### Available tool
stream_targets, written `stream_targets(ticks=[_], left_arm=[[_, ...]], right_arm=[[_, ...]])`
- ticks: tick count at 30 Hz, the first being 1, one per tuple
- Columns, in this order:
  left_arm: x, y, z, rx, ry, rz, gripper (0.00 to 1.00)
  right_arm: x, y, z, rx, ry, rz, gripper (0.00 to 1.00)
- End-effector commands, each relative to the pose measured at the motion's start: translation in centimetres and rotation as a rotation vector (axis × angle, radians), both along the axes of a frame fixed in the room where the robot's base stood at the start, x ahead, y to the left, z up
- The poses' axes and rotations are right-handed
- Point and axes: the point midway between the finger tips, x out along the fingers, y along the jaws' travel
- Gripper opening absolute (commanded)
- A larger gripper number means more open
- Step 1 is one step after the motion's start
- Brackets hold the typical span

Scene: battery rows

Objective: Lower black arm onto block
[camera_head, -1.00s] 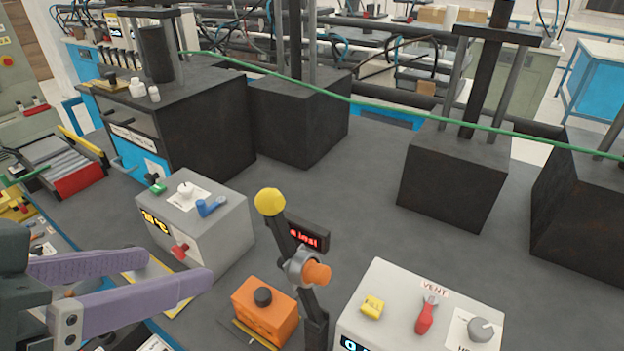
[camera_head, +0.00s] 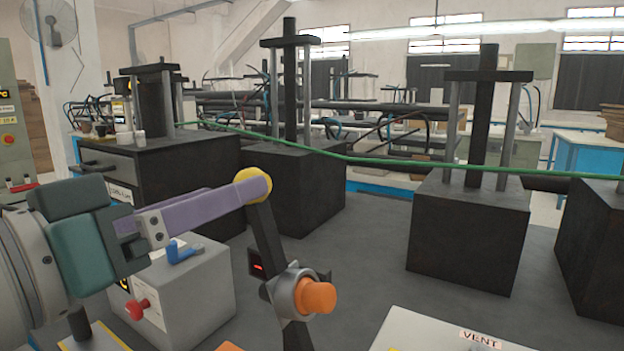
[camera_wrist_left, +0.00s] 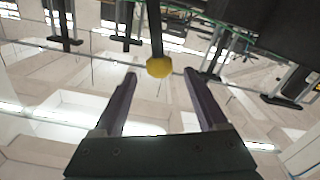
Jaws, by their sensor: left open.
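The black arm (camera_head: 266,232) stands raised and tilted slightly left, with a yellow ball knob (camera_head: 254,185) on top and a round grey joint with an orange cap (camera_head: 315,296) lower down. My left gripper (camera_head: 243,192) reaches in from the left, with its purple fingers at the knob. In the left wrist view the knob (camera_wrist_left: 159,67) lies between the two spread fingertips, with gaps on both sides. The gripper is open. Only a sliver of the orange block (camera_head: 229,347) shows at the bottom edge. My right gripper is not in view.
A grey box with a blue lever (camera_head: 183,252) and a red knob stands under my left gripper. A white panel marked VENT (camera_head: 430,335) is at the lower right. Large black blocks with posts (camera_head: 468,235) stand behind, and a green cable (camera_head: 400,162) crosses above.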

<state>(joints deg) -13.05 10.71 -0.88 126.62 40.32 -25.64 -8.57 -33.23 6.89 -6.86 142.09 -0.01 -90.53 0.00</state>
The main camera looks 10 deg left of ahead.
Motion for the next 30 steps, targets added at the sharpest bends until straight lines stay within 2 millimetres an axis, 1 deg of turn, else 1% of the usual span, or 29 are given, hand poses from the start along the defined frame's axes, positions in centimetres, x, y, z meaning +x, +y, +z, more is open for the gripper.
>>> stream_targets(ticks=[1, 3, 6, 9, 13, 20, 23, 30], left_arm=[[1.0, -0.4, 0.4, -0.002, -0.003, -0.001, 0.75], [2.2, -0.8, 0.3, -0.002, -0.002, 0.001, 0.75], [3.6, -1.3, 0.2, 0.000, -0.001, -0.001, 0.75], [4.6, -1.7, 0.1, 0.000, 0.000, 0.000, 0.75], [5.1, -1.9, 0.0, 0.002, 0.000, 0.000, 0.75], [5.2, -1.9, -0.1, 0.003, 0.001, -0.001, 0.75], [5.2, -1.9, -0.1, 0.003, 0.001, -0.001, 0.66], [5.2, -1.9, -0.1, 0.003, 0.001, -0.001, 0.39]], right_arm=[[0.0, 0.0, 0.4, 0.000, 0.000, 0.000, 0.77], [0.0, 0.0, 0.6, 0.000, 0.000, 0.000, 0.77], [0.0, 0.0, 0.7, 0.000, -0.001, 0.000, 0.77], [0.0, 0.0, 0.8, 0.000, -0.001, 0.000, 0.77], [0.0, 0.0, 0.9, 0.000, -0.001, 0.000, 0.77], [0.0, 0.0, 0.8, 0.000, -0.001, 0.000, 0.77], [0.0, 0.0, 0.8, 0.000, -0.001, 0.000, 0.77], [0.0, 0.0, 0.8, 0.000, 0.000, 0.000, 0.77]])
